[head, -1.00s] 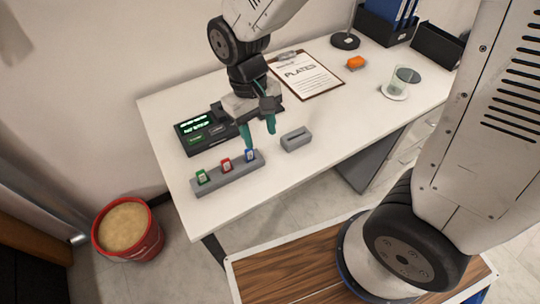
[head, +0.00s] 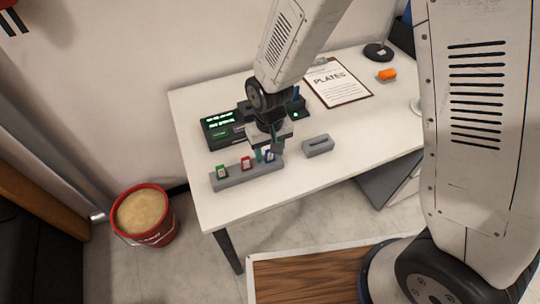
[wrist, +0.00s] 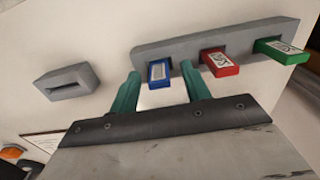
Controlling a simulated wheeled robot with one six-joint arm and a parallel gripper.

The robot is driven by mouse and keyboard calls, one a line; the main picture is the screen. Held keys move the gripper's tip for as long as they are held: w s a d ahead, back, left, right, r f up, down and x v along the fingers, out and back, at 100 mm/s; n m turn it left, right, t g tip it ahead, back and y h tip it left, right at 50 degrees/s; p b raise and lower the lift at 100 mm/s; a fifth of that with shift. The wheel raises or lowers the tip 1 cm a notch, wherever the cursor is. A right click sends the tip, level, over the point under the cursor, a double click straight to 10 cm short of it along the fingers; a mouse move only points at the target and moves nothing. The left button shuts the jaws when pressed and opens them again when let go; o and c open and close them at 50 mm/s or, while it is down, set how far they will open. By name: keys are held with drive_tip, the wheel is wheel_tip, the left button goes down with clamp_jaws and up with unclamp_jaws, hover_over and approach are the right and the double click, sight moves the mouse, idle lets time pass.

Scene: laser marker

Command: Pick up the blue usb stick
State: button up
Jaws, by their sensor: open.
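The blue usb stick (wrist: 159,72) stands in the grey holder (wrist: 185,40), at the end nearest the small slotted grey block. In the wrist view it lies between the two teal fingers of my gripper (wrist: 160,70), which are open with a gap on both sides. In the head view my gripper (head: 267,153) is down at the right end of the holder (head: 235,178), and the blue stick (head: 269,157) is partly hidden by a finger. The red stick (wrist: 221,62) and the green stick (wrist: 281,51) stand in the same holder.
The slotted grey block (head: 318,146) stands right of the holder. A black device with a green display (head: 219,131) is behind it. A clipboard (head: 338,84) and an orange object (head: 386,75) lie farther back. A red bucket (head: 144,214) is on the floor at left.

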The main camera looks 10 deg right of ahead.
drive_tip(key=shift+f, duration=0.3)
clamp_jaws()
drive_tip(key=shift+r, duration=0.1)
